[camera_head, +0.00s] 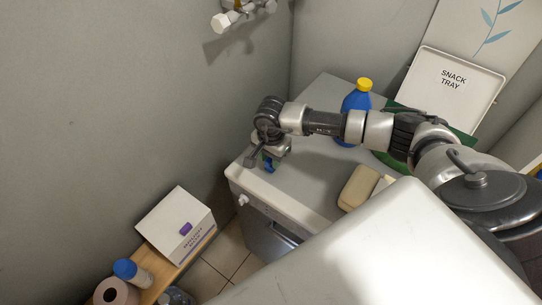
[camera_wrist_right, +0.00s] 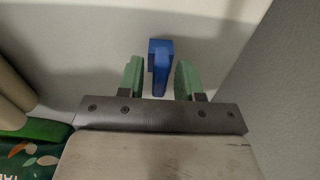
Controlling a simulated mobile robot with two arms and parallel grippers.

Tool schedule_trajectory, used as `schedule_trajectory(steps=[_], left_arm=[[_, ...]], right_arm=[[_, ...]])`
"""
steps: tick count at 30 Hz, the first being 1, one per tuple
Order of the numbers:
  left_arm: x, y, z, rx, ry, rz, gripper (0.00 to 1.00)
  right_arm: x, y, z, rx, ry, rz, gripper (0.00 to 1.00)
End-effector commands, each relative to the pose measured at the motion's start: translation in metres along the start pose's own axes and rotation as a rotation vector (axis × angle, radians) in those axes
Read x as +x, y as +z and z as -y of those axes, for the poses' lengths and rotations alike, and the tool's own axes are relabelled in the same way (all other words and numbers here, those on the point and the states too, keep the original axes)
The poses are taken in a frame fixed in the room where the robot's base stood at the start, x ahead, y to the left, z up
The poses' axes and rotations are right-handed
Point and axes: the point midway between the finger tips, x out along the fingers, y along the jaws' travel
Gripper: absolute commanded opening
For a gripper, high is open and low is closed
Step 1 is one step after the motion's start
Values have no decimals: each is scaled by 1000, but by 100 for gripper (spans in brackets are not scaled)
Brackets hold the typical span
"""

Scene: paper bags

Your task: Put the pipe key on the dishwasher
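The blue pipe key (camera_wrist_right: 160,66) is T-shaped and sits between the green fingers of my right gripper (camera_wrist_right: 160,78) in the wrist view. A gap shows on each side of it, so the gripper is open around it and not pressing on it. In the head view my right gripper (camera_head: 266,162) is low over the front left part of the dishwasher's white top (camera_head: 307,163). A bit of blue shows there; the arm hides most of it. The key appears to rest on the top. My left gripper is not in view.
A blue bottle with a yellow cap (camera_head: 357,105) and a snack tray (camera_head: 451,88) stand towards the back. A beige block (camera_head: 358,187) lies at the front right of the top. A white box (camera_head: 176,225) is on a wooden shelf at left. Walls close in behind.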

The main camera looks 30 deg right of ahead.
Motion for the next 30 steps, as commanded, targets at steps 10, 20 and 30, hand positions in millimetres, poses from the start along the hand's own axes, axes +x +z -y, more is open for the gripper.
schedule_trajectory(steps=[10, 20, 30], left_arm=[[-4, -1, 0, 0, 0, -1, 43], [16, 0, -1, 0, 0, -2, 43], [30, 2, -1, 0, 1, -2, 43]], right_arm=[[-4, 0, 0, 0, 0, 0, 40], [-56, -1, 1, -1, -7, -3, 40], [-115, 0, 1, 0, -3, 0, 40]])
